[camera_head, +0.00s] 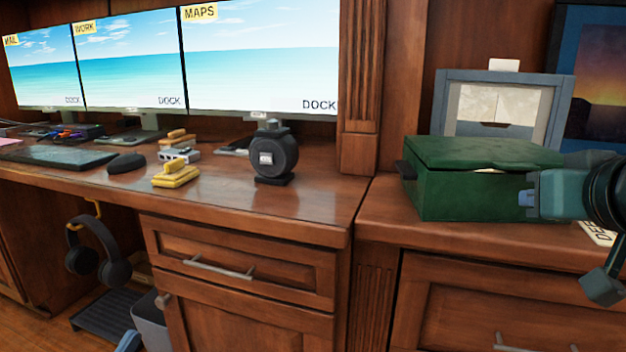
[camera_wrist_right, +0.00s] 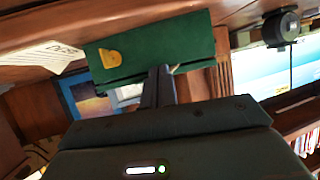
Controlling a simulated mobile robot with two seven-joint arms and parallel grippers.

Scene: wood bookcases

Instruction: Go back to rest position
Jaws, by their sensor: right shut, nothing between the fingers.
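My right gripper (camera_head: 530,198) is at the right of the head view, in front of the right end of a green box (camera_head: 470,190). The box stands on the wood counter with its lid down or nearly down. In the right wrist view the fingers (camera_wrist_right: 160,80) are together and empty, pointing at the green box (camera_wrist_right: 150,50). I cannot tell whether the fingertips touch it. A yellow patch shows on the box in the wrist view.
A grey framed holder (camera_head: 455,90) stands behind the box. A round black device (camera_head: 274,155), yellow blocks (camera_head: 175,175) and a keyboard (camera_head: 55,157) are on the left desk, before several monitors (camera_head: 262,60). Headphones (camera_head: 97,250) hang below. The counter left of the box is clear.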

